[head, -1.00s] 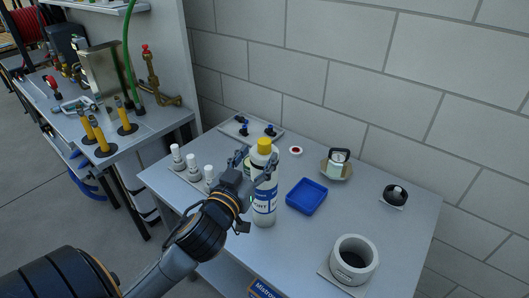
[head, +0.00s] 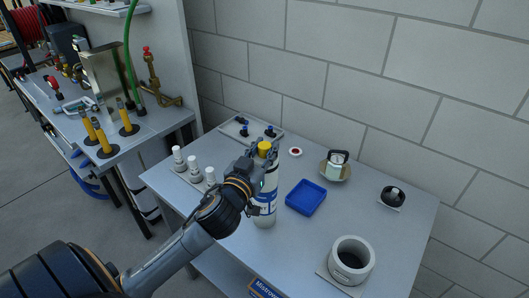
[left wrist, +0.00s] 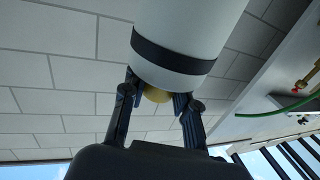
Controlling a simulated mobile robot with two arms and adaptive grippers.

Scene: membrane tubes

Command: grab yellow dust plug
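The yellow dust plug (head: 264,147) sits on top of a white bottle-like tube (head: 266,202) with a blue label, upright on the grey table. My left gripper (head: 268,156) is at the top of this tube and partly covers it. In the left wrist view the picture appears upside down. There the plug (left wrist: 157,95) shows below the tube's white, black-banded end (left wrist: 175,60), between the two spread fingers of my left gripper (left wrist: 160,100). The fingers look open around the plug; whether they touch it is unclear. My right gripper is in neither view.
Several small white bottles (head: 193,168) stand left of my left gripper. A blue tray (head: 306,197) lies right of the tube, and a white ring-shaped container (head: 351,260) stands at the front right. A block wall (head: 350,90) bounds the back.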

